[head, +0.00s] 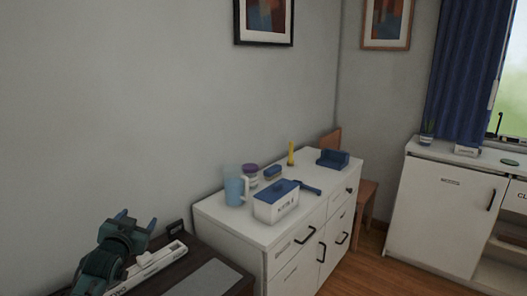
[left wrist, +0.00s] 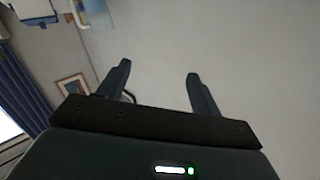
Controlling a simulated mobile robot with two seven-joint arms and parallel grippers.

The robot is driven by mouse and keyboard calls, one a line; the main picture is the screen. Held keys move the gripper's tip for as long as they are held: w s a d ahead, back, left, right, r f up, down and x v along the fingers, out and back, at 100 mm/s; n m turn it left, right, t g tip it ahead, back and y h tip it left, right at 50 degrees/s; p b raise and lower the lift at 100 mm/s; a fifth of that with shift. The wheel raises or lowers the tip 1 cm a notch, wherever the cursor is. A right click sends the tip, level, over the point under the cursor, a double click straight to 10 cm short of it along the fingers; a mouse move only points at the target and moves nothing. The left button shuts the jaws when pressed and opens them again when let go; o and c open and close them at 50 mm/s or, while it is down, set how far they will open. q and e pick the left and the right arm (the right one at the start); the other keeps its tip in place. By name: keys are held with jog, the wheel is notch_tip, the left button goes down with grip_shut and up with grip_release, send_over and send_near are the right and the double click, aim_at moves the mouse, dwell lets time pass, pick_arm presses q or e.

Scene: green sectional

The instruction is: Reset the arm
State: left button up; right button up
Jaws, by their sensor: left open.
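My left gripper (head: 136,222) is at the lower left of the head view, beside the wall and above the dark table. Its two fingers stand apart and point up. In the left wrist view the open fingers (left wrist: 158,82) have nothing between them, only the grey wall behind. That view is tilted, with the framed picture and blue curtain at its left. My right gripper is in neither view.
A white cabinet (head: 262,236) bears a blue pitcher (head: 233,190), a white box with a blue lid (head: 275,205) and several small items. A dark table (head: 205,282) is at the front. A wooden chair (head: 366,200) stands behind the cabinet.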

pick_arm(q)
jog(key=s+d+f+g+h, duration=0.2)
jog(key=s+d+f, duration=0.5)
jog(key=s+f, duration=0.3)
jog(key=s+d+f+g+h, duration=0.2)
jog(key=s+d+f, duration=0.6)
jog(key=s, duration=0.9)
notch_tip(320, 180, down, 3)
jog(key=shift+d+f+m, duration=0.1)
jog(key=shift+d+m, duration=0.15)
jog(key=shift+m, duration=0.15)
jog(key=s+d, duration=0.1)
jog(key=s, duration=0.2)
jog(key=s+d+g, duration=0.1)
jog(key=s, duration=0.3)
jog(key=s+d+f+g, duration=0.1)
jog(key=s+d, duration=0.1)
jog(key=s, duration=0.1)
jog(key=shift+s+f+n+h, duration=0.1)
jog(key=shift+s+n+h, duration=0.3)
jog(key=shift+c, duration=0.4)
